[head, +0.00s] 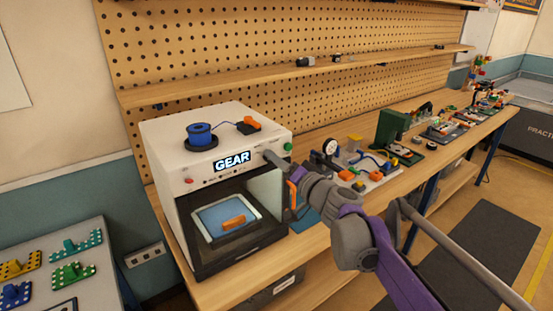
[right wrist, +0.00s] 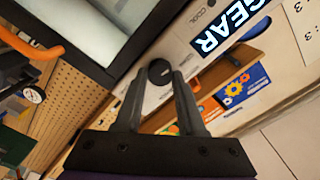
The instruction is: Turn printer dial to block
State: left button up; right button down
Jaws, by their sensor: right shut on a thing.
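The white printer (head: 160,146) stands on the wooden bench, and its lit display (head: 232,161) reads "GEAR". The display also shows at the top of the right wrist view (right wrist: 232,22). My right gripper (head: 270,157) reaches the printer's front from the right, beside the display. In the right wrist view, the round dark dial (right wrist: 158,70) sits between its two fingertips, and the gripper is shut on it. In the head view the gripper hides the dial. My left gripper is not in view.
A blue spool (head: 199,133) sits on top of the printer. An orange piece (head: 233,222) lies on the bed in the printer's chamber. Electronics kits (head: 360,172) crowd the bench to the right. A side table (head: 95,285) with coloured boards stands at the left.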

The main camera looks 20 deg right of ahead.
pick_arm(q)
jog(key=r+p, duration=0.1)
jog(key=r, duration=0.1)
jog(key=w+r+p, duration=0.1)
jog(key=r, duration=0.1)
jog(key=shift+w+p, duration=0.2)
jog(key=shift+p, duration=0.15)
pick_arm(e)
jog(key=m, duration=2.2)
jog(key=shift+f+m, duration=0.15)
jog(key=shift+m, duration=0.15)
jog(key=c, duration=0.5)
grip_release()
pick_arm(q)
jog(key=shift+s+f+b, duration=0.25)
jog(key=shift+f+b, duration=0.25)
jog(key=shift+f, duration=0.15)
pick_arm(e)
jog(key=v, duration=1.1)
